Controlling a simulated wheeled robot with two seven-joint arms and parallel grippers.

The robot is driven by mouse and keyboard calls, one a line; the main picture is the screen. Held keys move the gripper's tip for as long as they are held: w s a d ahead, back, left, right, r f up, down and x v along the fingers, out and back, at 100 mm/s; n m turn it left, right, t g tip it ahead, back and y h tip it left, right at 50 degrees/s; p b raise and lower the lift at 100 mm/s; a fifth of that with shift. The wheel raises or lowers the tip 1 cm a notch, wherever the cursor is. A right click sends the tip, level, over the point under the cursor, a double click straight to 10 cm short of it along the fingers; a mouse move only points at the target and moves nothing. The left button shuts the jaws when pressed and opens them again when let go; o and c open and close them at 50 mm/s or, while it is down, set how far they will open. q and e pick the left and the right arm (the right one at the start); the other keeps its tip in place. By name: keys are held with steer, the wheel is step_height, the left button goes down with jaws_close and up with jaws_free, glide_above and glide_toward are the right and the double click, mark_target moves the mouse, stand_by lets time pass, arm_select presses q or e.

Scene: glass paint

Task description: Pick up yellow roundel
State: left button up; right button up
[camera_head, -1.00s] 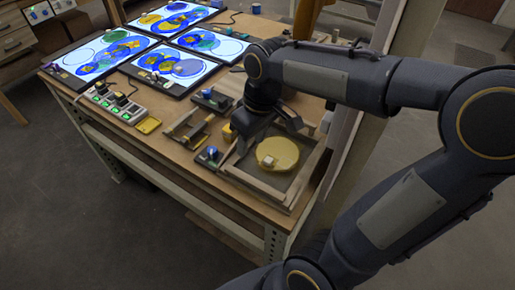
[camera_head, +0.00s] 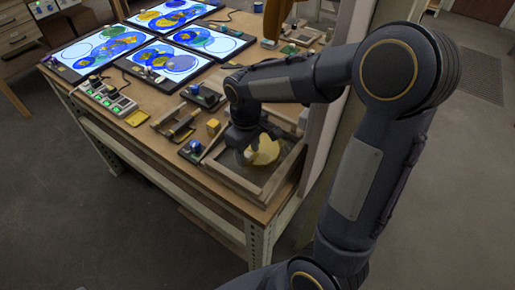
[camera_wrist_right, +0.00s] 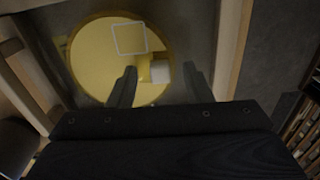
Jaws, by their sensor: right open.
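The yellow roundel (camera_head: 264,150) lies in a shallow wooden tray (camera_head: 236,181) at the near right corner of the bench. It also shows in the right wrist view (camera_wrist_right: 100,65) as a yellow disc with a pale square outline and a small pale block (camera_wrist_right: 160,72) on it. My right gripper (camera_head: 249,158) is over the tray, its fingers pointing down and partly covering the roundel. In the right wrist view its two fingers (camera_wrist_right: 160,86) are apart, with the pale block between them. Whether they touch the block cannot be told. My left gripper is not seen.
Lit panels (camera_head: 185,13) with coloured discs fill the back of the bench. The tray's wooden walls surround the gripper closely.

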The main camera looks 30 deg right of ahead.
jaws_close()
steer(key=shift+r, duration=0.1)
stand_by(0.4)
